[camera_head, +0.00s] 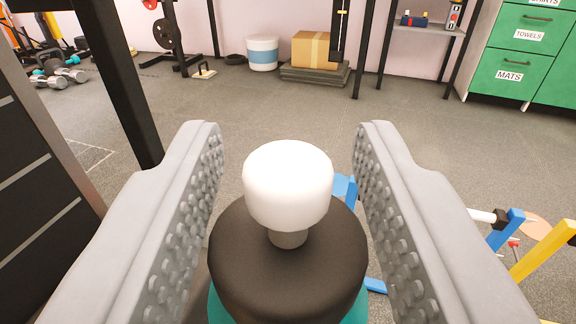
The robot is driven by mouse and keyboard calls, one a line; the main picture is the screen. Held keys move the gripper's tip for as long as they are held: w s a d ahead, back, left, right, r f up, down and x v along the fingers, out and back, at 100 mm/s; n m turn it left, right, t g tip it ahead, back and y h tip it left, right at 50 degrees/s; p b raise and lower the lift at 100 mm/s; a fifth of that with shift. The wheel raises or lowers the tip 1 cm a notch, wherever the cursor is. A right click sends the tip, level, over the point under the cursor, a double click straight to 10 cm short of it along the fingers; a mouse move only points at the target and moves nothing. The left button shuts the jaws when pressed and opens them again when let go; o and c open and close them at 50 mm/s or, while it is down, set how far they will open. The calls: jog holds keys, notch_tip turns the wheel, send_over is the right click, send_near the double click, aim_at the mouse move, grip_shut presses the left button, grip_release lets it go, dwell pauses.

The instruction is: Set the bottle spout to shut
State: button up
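The bottle is close in front of the camera, at the bottom middle of the view. Its white spout (288,185) stands up on a short grey stem from the black cap (288,265). A strip of the teal bottle body (217,306) shows below the cap; the rest is out of frame. My gripper (289,150) is open, with one grey studded finger on each side of the cap and spout. Gaps show between both fingers and the spout, and neither finger appears to touch the spout.
A black post (120,80) and a dark panel (40,210) stand close on the left. Blue and yellow frame parts (540,255) are at the lower right. Green drawers (520,75), a cardboard box (318,49) and weights stand farther back. Grey floor beyond the bottle is mostly clear.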

jog(key=shift+r, duration=0.15)
dwell(0.4)
jog(key=s, duration=1.7)
jog(key=shift+s, duration=0.25)
jog(key=s+r, duration=1)
jog(key=r, duration=0.5)
jog(key=s+r, duration=1)
jog(key=r, duration=0.5)
jog(key=s+r, duration=0.3)
jog(key=s, duration=0.7)
jog(key=s+r, duration=0.4)
jog(key=s, duration=0.7)
jog(key=s+r, duration=0.3)
jog(key=s, duration=0.8)
jog(key=shift+s+r+g, duration=0.15)
jog(key=shift+r+g, duration=0.15)
